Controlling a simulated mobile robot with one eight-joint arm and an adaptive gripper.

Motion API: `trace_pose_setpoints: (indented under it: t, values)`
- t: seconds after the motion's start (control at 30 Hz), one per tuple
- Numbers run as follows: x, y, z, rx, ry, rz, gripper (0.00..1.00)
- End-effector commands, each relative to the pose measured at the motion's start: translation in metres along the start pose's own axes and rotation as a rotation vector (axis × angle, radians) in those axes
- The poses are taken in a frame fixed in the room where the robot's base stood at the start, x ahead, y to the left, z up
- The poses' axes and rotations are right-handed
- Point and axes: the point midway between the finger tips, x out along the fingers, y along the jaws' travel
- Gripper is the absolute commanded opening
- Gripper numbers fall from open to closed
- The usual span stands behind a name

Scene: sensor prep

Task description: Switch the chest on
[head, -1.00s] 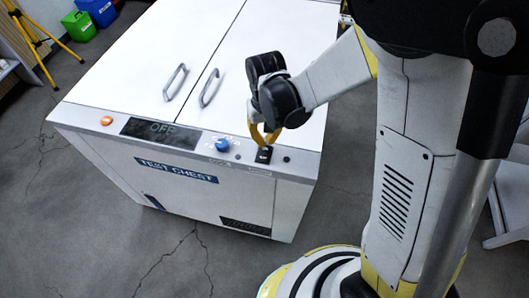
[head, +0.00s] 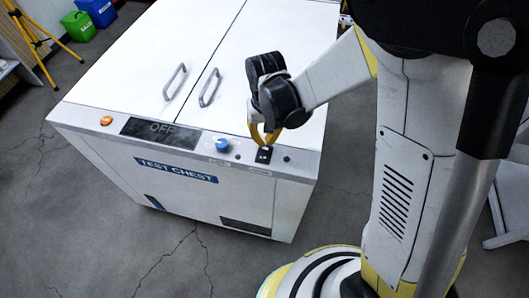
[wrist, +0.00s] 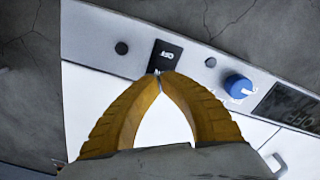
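The white test chest (head: 110,170) stands in the middle of the head view, with a blue "TEST CHEST" label on its front. Its dark display (head: 160,131) reads OFF. A small black rocker switch (head: 263,155) sits at the right end of the control strip; it also shows in the wrist view (wrist: 165,55). My gripper (head: 264,143) is over the switch. In the wrist view my gripper's yellow fingertips (wrist: 160,77) meet, with nothing between them, at the switch's near edge. I cannot tell whether they touch it.
A blue knob (head: 222,145) and an orange button (head: 106,120) are on the same strip. Two grey handles (head: 209,88) stand up from the lids. A green bin (head: 78,26), a blue bin (head: 98,11) and a yellow tripod (head: 36,45) are at the back left.

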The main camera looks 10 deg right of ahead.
Motion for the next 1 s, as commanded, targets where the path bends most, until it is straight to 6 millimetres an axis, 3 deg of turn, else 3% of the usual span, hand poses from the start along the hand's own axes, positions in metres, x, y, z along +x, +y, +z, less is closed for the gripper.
trace_pose_setpoints:
  t: [1.0]
  values:
    - [0.016,0.0,0.0,0.0,0.0,0.0,0.0]
